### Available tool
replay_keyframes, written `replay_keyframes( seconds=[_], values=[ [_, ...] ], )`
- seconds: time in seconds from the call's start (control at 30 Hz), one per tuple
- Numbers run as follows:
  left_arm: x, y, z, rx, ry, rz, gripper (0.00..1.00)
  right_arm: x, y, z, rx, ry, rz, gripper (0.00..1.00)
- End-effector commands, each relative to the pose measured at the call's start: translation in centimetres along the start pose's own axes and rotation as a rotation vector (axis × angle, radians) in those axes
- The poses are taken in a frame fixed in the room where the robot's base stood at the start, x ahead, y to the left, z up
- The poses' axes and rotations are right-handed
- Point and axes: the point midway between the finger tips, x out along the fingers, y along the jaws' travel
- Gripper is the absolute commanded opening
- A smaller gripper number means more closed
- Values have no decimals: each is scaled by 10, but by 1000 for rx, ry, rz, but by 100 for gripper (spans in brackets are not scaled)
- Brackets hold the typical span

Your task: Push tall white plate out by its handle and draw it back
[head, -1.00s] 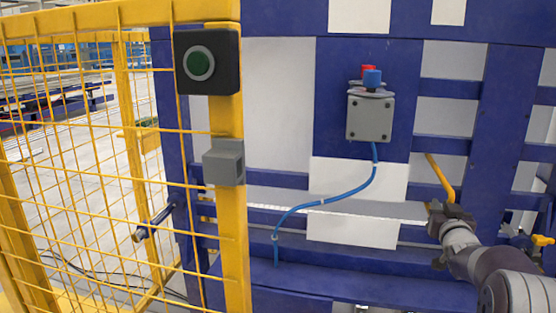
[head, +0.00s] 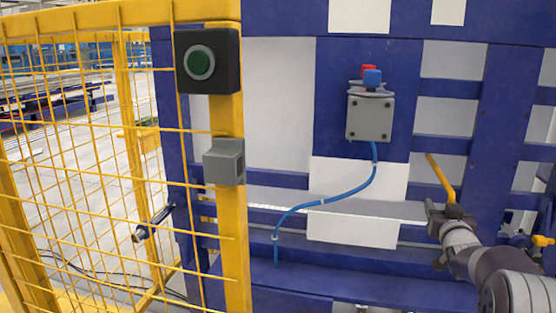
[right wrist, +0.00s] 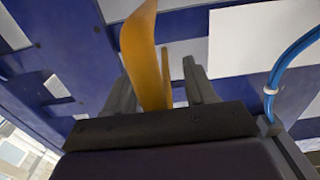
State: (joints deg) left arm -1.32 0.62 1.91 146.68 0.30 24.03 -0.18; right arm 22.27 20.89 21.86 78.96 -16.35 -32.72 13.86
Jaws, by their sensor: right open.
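A yellow handle (head: 441,178) slants down to my right gripper (head: 447,212) at the right of the head view. In the right wrist view the yellow handle (right wrist: 148,60) rises between the two grey fingers of my right gripper (right wrist: 162,88). The fingers are apart and not closed on it; I cannot tell whether either touches it. White panels show in the blue frame: a tall one (head: 279,105), and one below the grey box (head: 350,230). A long pale strip (head: 400,211) runs level towards the gripper. I cannot tell which carries the handle. My left gripper is not in view.
A yellow mesh fence (head: 232,270) with a green button box (head: 207,62) stands at left. A grey switch box (head: 370,117) with a blue cable (head: 330,200) is on the blue frame (head: 495,110). Another yellow handle (head: 543,240) is at far right.

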Motion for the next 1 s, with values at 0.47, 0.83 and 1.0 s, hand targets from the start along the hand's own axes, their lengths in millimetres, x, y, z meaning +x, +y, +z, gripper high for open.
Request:
replay_keyframes(
  seconds=[0.47, 0.83, 1.0],
  values=[
    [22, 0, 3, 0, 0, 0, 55, -52, 0, 2, 1, 1, 1, 55],
    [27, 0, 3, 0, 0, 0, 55, -80, 0, 0, 0, 1, 0, 55],
    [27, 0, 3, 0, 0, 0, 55, -80, 0, 0, -3, 0, 0, 55]
  ],
)
